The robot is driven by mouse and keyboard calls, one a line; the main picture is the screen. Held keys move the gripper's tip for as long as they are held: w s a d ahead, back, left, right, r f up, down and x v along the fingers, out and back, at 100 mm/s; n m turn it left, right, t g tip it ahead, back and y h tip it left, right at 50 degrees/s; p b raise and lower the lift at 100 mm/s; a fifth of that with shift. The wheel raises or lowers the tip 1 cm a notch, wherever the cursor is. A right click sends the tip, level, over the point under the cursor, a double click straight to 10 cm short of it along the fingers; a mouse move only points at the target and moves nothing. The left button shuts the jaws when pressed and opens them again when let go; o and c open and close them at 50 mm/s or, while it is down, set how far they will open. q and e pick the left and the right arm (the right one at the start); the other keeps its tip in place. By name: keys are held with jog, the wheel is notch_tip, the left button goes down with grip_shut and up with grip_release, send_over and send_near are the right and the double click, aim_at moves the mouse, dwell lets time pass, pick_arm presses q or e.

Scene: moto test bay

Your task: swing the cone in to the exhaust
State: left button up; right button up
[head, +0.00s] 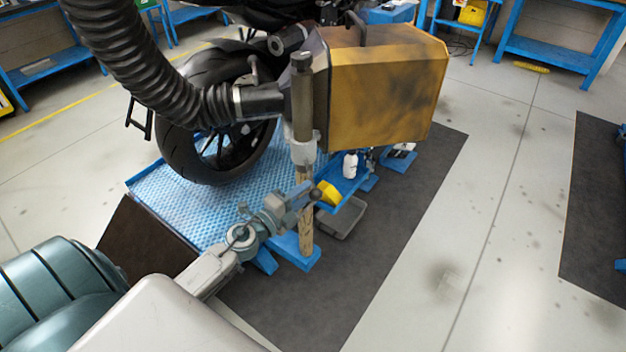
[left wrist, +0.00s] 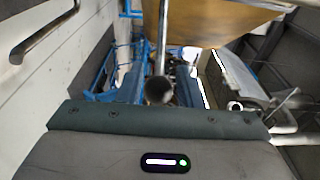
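The cone appears as a large scuffed yellow hood (head: 388,88) with a dark flared side, joined to a black ribbed hose (head: 150,65). A grey cylindrical pipe end (head: 290,38), apparently the exhaust, shows at the motorcycle's rear, above the wheel and left of the hood. My left gripper (head: 313,194) is below the hood, by the bar's lower part. In the left wrist view, its fingers (left wrist: 160,90) look apart, with a round bar end between them; contact is unclear. My right gripper is out of view.
The motorcycle's rear wheel (head: 205,125) stands on a blue textured platform (head: 165,190). A blue tray (head: 352,185) with a white bottle (head: 350,165) sits under the hood. A dark mat (head: 400,220) covers the floor there.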

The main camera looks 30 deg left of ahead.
aim_at(313, 187)
pick_arm(q)
jog(key=shift+p+x, duration=0.4)
jog(key=shift+x, duration=1.55)
jog(key=shift+c, duration=0.2)
jog(key=shift+f, duration=0.1)
grip_shut()
